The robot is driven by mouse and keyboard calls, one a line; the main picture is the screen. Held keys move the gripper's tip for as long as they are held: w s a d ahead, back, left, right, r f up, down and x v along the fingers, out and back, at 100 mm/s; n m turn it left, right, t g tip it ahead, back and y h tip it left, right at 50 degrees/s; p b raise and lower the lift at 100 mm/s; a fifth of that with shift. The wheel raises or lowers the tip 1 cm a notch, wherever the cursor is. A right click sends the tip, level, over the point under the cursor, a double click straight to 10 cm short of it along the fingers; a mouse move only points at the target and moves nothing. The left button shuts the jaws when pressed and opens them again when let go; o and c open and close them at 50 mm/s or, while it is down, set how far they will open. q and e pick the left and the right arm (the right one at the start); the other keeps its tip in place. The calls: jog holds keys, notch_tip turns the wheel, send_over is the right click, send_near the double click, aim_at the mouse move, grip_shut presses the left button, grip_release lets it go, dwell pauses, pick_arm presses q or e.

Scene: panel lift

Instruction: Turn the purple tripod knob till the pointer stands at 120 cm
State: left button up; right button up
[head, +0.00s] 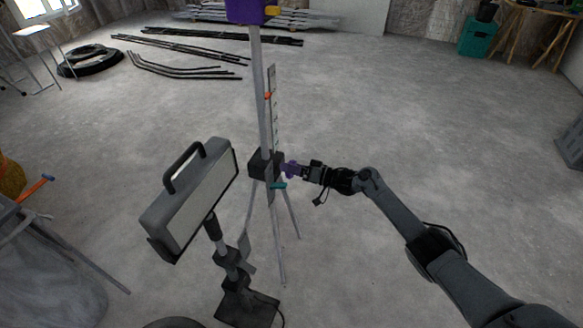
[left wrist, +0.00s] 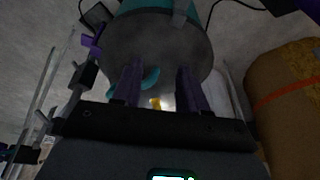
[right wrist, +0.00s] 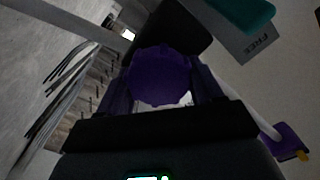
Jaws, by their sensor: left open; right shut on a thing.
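The purple knob (head: 291,168) sits on the right side of the dark block (head: 262,164) on the tripod. My right gripper (head: 298,170) is shut on it. In the right wrist view the round purple knob (right wrist: 160,75) fills the space between the fingers. An orange pointer (head: 267,96) stands high on the upright scale (head: 273,120); its marks are too small to read. A teal lever (head: 278,186) is below the knob, and the right wrist view shows it (right wrist: 240,12) beside a "FREE" label (right wrist: 260,45). My left gripper (left wrist: 160,88) is open, with nothing between its fingers.
A grey floodlight (head: 190,195) on a stand is close in front of the tripod on the left. A purple body (head: 245,10) tops the pole. Dark rods (head: 185,65) lie behind.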

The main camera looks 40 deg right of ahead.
jog(key=o, duration=1)
jog(key=shift+s+d+r, duration=0.1)
jog(key=shift+s+d, duration=0.05)
jog(key=shift+s, duration=0.1)
jog(key=p+v, duration=0.4)
jog(key=v, duration=0.6)
jog(key=shift+s+d+p, duration=0.1)
jog(key=shift+p, duration=0.3)
